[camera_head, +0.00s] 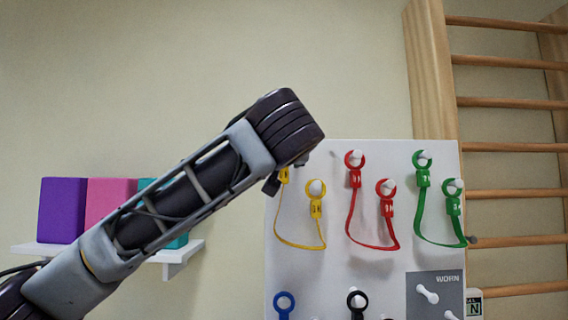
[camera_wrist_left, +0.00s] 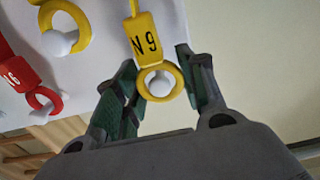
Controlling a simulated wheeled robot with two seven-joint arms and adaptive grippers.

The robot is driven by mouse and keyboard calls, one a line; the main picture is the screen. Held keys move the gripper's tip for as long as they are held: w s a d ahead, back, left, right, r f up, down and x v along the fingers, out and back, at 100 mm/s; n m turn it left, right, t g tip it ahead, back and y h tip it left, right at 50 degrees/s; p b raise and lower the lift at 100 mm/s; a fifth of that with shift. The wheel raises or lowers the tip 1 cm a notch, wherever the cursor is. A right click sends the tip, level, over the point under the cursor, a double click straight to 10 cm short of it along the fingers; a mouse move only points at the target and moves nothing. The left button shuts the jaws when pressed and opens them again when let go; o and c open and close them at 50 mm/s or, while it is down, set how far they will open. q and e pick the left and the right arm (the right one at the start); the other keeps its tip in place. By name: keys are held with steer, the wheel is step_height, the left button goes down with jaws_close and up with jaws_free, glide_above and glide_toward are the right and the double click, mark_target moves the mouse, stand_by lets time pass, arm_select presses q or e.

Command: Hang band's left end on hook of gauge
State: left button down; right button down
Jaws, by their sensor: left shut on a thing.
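The yellow band (camera_head: 300,246) hangs in a loop on the white board, its right end ring around a peg. Its left end shows only as a bit of yellow tag (camera_head: 284,176), mostly hidden by my left gripper (camera_head: 273,185). In the left wrist view the left end is a yellow tag marked N 9 (camera_wrist_left: 145,40) with a ring (camera_wrist_left: 174,72) around a white peg (camera_wrist_left: 159,87). My left gripper (camera_wrist_left: 155,58) has its fingers on both sides of this tag and is shut on it. A gauge (camera_head: 474,304) marked N shows partly at the bottom right; its hook is not clear.
Red (camera_head: 371,246) and green (camera_head: 440,243) bands hang to the right on the board (camera_head: 400,155). Blue (camera_head: 284,303) and black (camera_head: 357,302) ends show below. Wooden wall bars (camera_head: 510,102) stand at right. Coloured blocks (camera_head: 62,210) sit on a shelf (camera_head: 185,253) behind my left arm.

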arm_select(q)
steer(key=shift+s+b, duration=0.3)
steer(key=shift+s, duration=0.45)
steer(key=shift+s+b, duration=0.4)
steer(key=shift+s, duration=0.35)
steer(key=shift+s, duration=0.1)
steer(key=shift+s+b, duration=0.75)
steer(key=shift+s, duration=0.65)
